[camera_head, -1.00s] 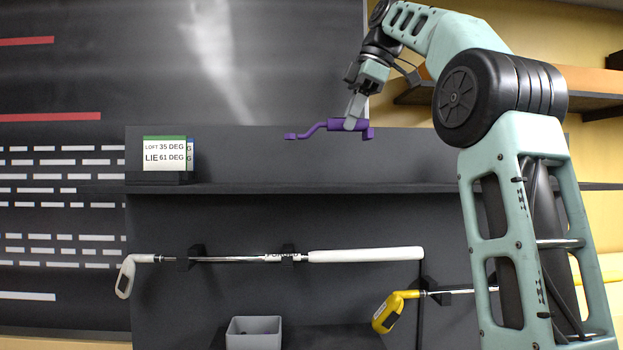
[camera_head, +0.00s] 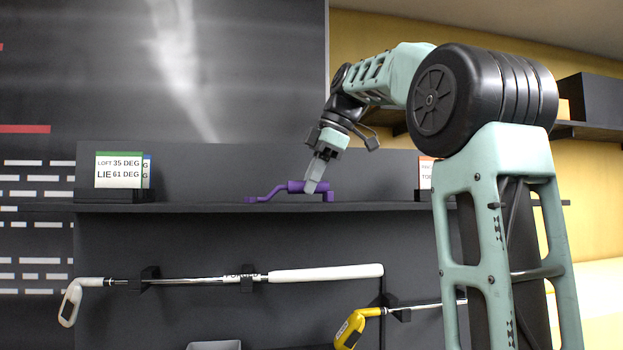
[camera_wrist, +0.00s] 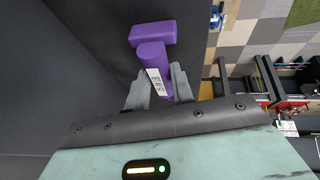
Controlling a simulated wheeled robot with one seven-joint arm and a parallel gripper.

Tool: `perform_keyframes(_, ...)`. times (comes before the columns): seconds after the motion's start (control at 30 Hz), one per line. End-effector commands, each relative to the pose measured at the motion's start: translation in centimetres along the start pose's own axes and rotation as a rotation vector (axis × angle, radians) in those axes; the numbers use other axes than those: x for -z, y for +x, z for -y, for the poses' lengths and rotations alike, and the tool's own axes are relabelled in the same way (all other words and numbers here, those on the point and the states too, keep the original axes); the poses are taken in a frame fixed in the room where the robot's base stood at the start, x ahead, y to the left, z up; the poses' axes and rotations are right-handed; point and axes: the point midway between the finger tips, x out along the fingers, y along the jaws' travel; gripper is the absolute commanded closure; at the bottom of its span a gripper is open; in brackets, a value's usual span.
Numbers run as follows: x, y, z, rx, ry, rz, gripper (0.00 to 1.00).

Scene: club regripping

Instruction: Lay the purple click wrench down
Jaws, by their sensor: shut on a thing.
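The purple click wrench (camera_head: 270,194) lies lengthwise along the dark shelf (camera_head: 230,208), its cranked end to the left. It appears level and at the shelf surface, though I cannot tell whether it fully rests on it. My gripper (camera_head: 312,187) comes down from above and is shut on the wrench's thicker body. In the wrist view the wrench (camera_wrist: 153,34) sits between the two grey fingers (camera_wrist: 158,88), with a white lettered label on it.
A card holder reading loft 35 and lie 61 degrees (camera_head: 118,170) stands at the shelf's left. Another card (camera_head: 425,172) stands to the right, partly behind my arm. Below hang a white-gripped club (camera_head: 325,273) and a yellow-headed club (camera_head: 352,328). A grey bin (camera_head: 214,345) shows at the bottom.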

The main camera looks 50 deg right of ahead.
Motion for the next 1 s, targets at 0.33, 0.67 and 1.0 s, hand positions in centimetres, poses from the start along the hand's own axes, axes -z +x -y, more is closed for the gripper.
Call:
perform_keyframes(0.33,-0.1,0.2,0.0,0.0,0.0,0.0,0.55)
perform_keyframes(0.67,-0.2,0.3,0.1,0.0,0.001,0.0,0.55)
perform_keyframes(1.0,0.0,-3.5,-0.1,-0.004,-0.003,-0.001,0.55)
